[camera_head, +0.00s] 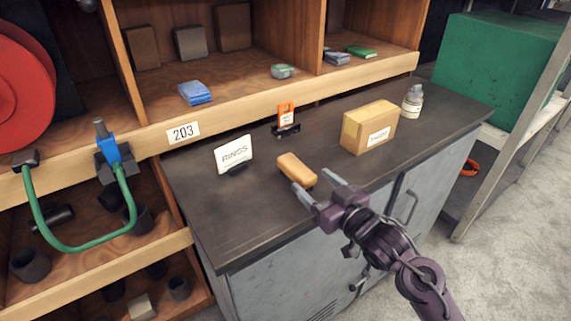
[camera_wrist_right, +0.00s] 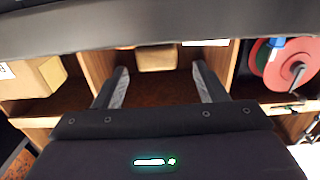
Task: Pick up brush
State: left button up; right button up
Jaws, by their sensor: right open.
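The brush appears to be the tan, rounded block (camera_head: 296,169) on the dark countertop (camera_head: 240,215), in the middle of the head view. My right gripper (camera_head: 316,184) is open and empty just on the near side of it, with its fingertips spread apart and pointing towards it. I cannot tell from the head view how high the fingertips are above the counter. In the right wrist view my two fingers (camera_wrist_right: 161,80) stand apart, and a tan block (camera_wrist_right: 156,59) shows between and beyond them, probably the same brush. My left gripper is not in view.
A cardboard box (camera_head: 369,127) and a small bottle (camera_head: 412,101) stand right of the brush. A RINGS sign (camera_head: 233,154) and an orange-tagged item (camera_head: 286,120) stand behind it. Wooden shelves (camera_head: 240,60) rise behind the counter. The counter's left part is clear.

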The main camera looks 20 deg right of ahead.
aim_at(298, 167)
jog(key=shift+w+a, duration=0.2)
jog(key=shift+w, duration=0.3)
jog(key=shift+w+a+r, duration=0.1)
jog(key=shift+w, duration=0.2)
jog(key=shift+w+a+r+p, duration=0.15)
jog(key=shift+w+p, duration=0.25)
jog(key=shift+w, duration=0.25)
jog(key=x, duration=0.4)
jog(key=shift+f+p, duration=0.25)
jog(key=shift+p, duration=0.15)
jog(key=shift+w+f, duration=0.1)
jog(key=shift+w, duration=0.05)
jog(key=c, duration=1)
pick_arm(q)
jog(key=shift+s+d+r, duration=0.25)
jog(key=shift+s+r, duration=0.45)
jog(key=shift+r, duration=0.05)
pick_arm(e)
jog(key=shift+c, duration=0.9)
